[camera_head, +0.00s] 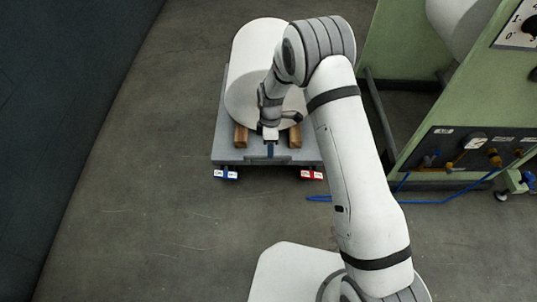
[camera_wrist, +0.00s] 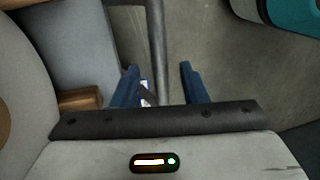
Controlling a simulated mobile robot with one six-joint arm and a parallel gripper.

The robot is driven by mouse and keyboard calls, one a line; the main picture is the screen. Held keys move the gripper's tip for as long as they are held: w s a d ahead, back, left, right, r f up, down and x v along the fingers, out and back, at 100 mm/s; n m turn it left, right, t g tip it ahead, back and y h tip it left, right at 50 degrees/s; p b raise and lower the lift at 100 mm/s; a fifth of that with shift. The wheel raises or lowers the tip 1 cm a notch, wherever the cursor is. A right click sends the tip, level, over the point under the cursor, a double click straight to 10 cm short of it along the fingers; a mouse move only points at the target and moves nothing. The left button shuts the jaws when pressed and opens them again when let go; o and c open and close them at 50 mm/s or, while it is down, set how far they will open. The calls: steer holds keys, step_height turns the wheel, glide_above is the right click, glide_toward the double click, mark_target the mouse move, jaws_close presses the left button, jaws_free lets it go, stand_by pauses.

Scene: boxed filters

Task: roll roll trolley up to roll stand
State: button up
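The roll trolley (camera_head: 222,143) is a low grey platform on the floor, left of the stand. It carries a large white roll (camera_head: 255,55), wedged by wooden blocks (camera_head: 240,137). A dark handle bar (camera_wrist: 157,45) shows in the wrist view. The roll stand (camera_head: 432,105) is a green frame at the right, with a white roll at its top; a floor gap separates it from the trolley. My gripper (camera_head: 270,150) is at the trolley's near edge. Its blue fingers (camera_wrist: 160,84) are apart, with the bar appearing between them; contact is not clear.
A blue hose (camera_head: 430,201) lies on the floor below the stand's panel (camera_head: 466,148). Red and blue blocks (camera_head: 226,173) show under the trolley's near corners. A dark wall (camera_head: 60,90) runs along the left. The floor left of and in front of the trolley is clear.

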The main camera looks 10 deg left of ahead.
steer(key=shift+s+d+f+b, duration=0.1)
steer(key=shift+s+f+b, duration=0.1)
steer(key=shift+f, duration=0.65)
steer(key=shift+s+f+b, duration=0.15)
steer(key=shift+f+b, duration=0.05)
steer(key=shift+f, duration=0.6)
steer(key=shift+c, duration=0.2)
jaws_close()
